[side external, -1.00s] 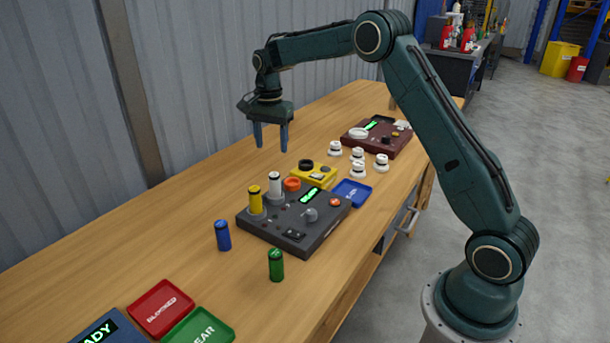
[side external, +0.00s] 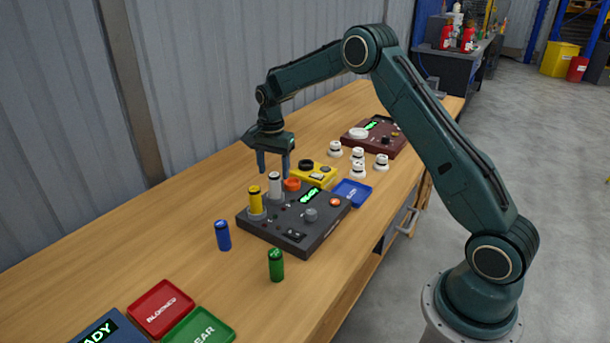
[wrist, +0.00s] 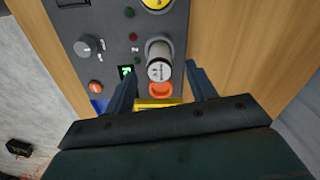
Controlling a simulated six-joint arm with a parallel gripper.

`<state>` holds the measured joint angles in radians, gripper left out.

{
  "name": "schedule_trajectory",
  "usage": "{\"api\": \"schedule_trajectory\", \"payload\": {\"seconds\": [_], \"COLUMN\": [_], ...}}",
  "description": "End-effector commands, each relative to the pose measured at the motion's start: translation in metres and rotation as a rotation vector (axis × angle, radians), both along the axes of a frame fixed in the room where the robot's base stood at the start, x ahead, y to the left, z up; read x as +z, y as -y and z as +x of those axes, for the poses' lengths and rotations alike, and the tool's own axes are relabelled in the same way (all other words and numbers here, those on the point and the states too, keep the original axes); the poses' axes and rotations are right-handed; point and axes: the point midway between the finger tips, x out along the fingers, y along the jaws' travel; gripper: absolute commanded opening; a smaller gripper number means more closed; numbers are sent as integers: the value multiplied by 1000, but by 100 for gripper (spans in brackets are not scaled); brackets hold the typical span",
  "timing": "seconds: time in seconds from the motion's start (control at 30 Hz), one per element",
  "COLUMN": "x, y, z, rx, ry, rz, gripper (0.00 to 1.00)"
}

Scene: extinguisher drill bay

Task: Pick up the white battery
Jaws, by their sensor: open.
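The white battery (side external: 275,184) stands upright in a round socket on the dark grey console (side external: 278,237), beside the yellow battery (side external: 255,200). I cannot tell whether a finger touches the battery.
A blue battery (side external: 223,235) and a green battery (side external: 276,265) stand on the bench in front of the console.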

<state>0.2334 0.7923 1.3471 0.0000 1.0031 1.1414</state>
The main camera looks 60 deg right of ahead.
Motion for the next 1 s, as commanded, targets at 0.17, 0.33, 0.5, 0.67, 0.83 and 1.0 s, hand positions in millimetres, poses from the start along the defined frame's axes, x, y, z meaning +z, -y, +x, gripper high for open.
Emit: {"api": "schedule_trajectory", "payload": {"seconds": [0.17,0.33,0.5,0.67,0.83,1.0], "x": [-22,-31,-32,-32,-31,-31], "y": [0,0,0,0,0,0], "z": [-1,-1,-1,-1,-1,-1], "rx": [0,0,0,0,0,0], "ry": [-2,1,1,1,1,1], "rz": [1,0,0,0,0,0], "gripper": [56,56,56,56,56,22]}}
